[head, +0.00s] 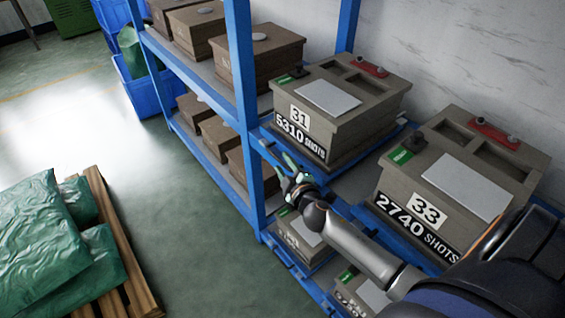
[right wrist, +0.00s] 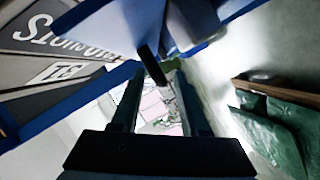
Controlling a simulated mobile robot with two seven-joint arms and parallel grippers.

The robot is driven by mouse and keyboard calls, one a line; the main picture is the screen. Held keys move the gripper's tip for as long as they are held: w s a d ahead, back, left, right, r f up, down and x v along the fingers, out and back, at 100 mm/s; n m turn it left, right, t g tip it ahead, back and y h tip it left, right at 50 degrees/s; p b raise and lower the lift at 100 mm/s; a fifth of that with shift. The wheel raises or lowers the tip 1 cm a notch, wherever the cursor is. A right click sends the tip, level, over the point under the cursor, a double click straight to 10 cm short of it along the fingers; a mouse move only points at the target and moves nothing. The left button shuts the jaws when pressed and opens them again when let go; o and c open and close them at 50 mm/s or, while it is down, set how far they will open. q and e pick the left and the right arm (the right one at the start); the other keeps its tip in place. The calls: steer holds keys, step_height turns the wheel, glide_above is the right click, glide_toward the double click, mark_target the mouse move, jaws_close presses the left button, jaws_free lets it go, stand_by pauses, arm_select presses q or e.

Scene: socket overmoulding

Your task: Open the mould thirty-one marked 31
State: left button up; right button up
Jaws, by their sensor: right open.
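Mould 31 (head: 345,112) is a grey-brown box on the blue rack, labelled "31" and "5310 SHOTS". A red clamp bar (head: 369,67) and a green tag (head: 291,75) show on its top, and it looks closed. In the right wrist view, its labelled front (right wrist: 50,60) appears upside down at upper left. My right gripper (head: 283,172) is open in front of the rack, just below the mould's front edge. In the right wrist view, a short dark bar (right wrist: 151,66) shows between its fingers; I cannot tell if they touch it. My left gripper is not in view.
Mould 33 (head: 462,182), labelled "2740 SHOTS", stands to the right on the same rack, partly behind my right arm. More moulds (head: 305,240) sit below. Brown boxes (head: 256,55) fill the left shelves. Green sacks (head: 55,240) lie on a pallet (head: 135,280). The floor between is clear.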

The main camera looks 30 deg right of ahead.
steer(key=shift+x, duration=0.8)
jaws_close()
stand_by(1.0)
